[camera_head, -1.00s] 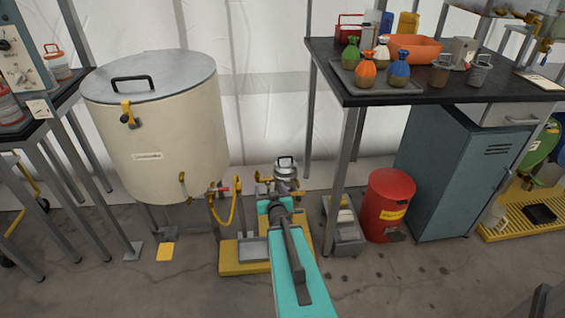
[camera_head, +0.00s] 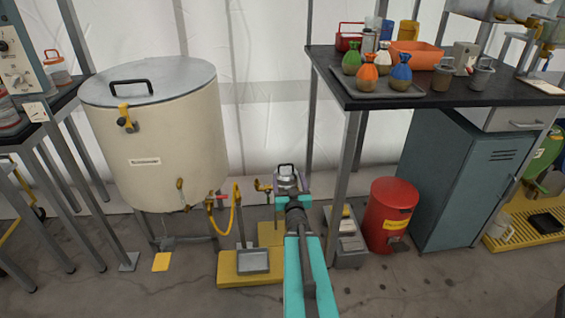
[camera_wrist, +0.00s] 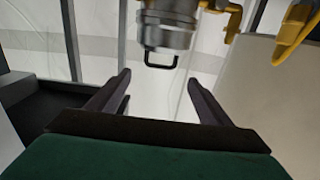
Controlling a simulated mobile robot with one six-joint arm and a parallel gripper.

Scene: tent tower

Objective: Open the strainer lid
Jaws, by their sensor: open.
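The strainer (camera_head: 286,179) is a small metal canister with a black loop handle on its lid, standing low by yellow pipe fittings. My arm hides its lower part in the head view. In the wrist view, where the scene appears upside down, the strainer (camera_wrist: 167,30) is at the top. Its lid handle (camera_wrist: 161,62) lies between the two finger lines, just past the fingertips and not touched. The lid looks closed. My gripper (camera_wrist: 159,79) is open and empty, its dark fingers spread wide. In the head view its fingers are hard to make out.
A yellow platform (camera_head: 240,276) lies below.

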